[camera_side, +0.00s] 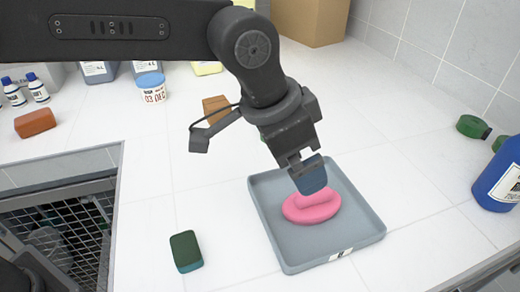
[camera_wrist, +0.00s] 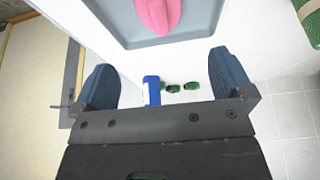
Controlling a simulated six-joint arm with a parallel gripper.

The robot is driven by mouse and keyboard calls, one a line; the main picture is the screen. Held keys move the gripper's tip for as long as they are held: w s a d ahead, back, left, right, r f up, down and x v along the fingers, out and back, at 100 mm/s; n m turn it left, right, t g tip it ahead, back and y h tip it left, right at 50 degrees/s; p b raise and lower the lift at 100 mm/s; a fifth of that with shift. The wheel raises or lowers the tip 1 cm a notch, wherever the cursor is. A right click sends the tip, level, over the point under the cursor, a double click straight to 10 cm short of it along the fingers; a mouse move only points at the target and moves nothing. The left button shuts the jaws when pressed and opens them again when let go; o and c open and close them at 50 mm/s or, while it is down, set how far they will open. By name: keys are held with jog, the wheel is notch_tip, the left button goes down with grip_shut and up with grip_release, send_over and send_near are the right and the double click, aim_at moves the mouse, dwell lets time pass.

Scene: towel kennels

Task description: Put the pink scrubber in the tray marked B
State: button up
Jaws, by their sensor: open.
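The pink scrubber (camera_side: 312,206) lies in the grey tray (camera_side: 278,247), near its middle. The tray has a white label on its front wall; the letter on it is too small to read. My gripper (camera_side: 311,180) is above the tray, over the scrubber's back edge, and covers a little of it. In the wrist view my gripper's two blue fingers (camera_wrist: 160,80) are spread wide with nothing between them. The pink scrubber (camera_wrist: 158,14) shows there at the top edge, beyond the fingertips, inside the tray (camera_wrist: 190,37).
A green and teal sponge (camera_side: 186,251) lies left of the tray. A sink with a wire rack (camera_side: 75,230) is at the left. A blue bottle (camera_side: 499,178) and green scrubbers (camera_side: 473,127) are at the right. A brown sponge (camera_side: 36,122) and small containers stand behind.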

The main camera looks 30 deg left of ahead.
jog(key=s+a+r+n+t+y, duration=0.1)
jog(key=s+a+r+n, duration=0.1)
jog(key=a, duration=0.9)
jog(key=s+a+r+n+t, duration=0.1)
jog(key=s+a+n, duration=0.15)
jog(key=a, duration=0.75)
jog(key=s+a+f+n+y, duration=0.2)
jog(key=s+a+f+n, duration=0.2)
jog(key=s+a, duration=0.7)
notch_tip(320, 180, down, 2)
jog(key=shift+a+f, duration=0.1)
jog(key=shift+a, duration=0.5)
